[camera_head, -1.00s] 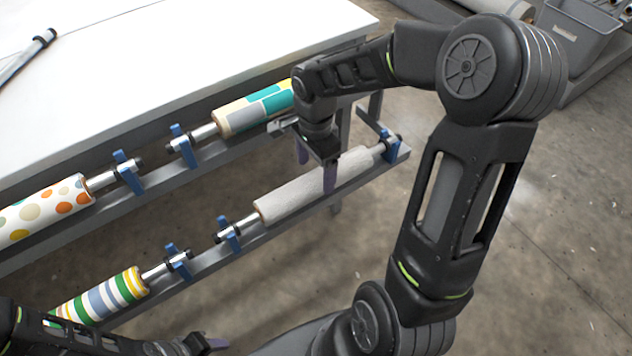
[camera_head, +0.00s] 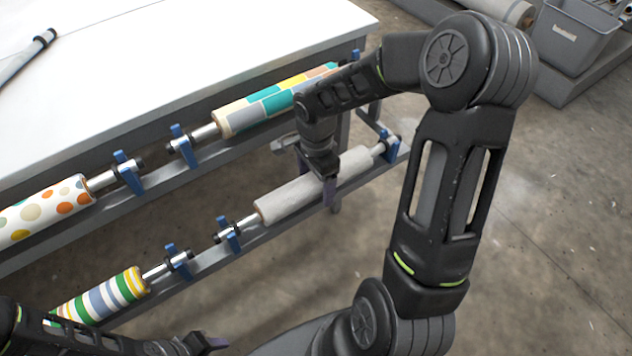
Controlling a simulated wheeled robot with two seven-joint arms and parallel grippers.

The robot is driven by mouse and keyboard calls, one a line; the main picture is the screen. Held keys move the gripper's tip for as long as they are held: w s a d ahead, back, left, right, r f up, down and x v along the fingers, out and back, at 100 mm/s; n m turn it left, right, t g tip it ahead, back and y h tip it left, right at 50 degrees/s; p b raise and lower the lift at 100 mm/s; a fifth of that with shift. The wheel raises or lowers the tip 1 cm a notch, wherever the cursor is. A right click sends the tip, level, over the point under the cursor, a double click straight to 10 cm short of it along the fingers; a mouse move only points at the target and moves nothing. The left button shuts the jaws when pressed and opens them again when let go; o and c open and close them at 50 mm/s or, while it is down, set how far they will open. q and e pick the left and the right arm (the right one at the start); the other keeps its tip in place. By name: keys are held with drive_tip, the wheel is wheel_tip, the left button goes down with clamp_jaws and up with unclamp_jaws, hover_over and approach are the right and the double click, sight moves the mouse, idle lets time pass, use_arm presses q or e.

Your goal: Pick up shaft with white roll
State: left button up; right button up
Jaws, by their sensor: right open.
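The shaft with the white roll (camera_head: 290,199) lies in blue holders on the lower rail, right of centre. Its metal shaft ends show at both sides of the roll. The other finger is hidden, and I cannot tell whether the fingers touch the roll. My left gripper (camera_head: 208,343) is at the bottom edge, away from the rolls; its jaw state is unclear.
A multicoloured block-pattern roll (camera_head: 262,107) and a dotted roll (camera_head: 45,210) lie on the upper rail. A striped roll (camera_head: 105,296) lies on the lower rail at left. A white table (camera_head: 150,60) stands behind. A grey bin (camera_head: 578,38) is at top right. Floor is clear at right.

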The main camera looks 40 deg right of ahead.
drive_tip(key=shift+c, duration=0.3)
clamp_jaws()
idle(0.6)
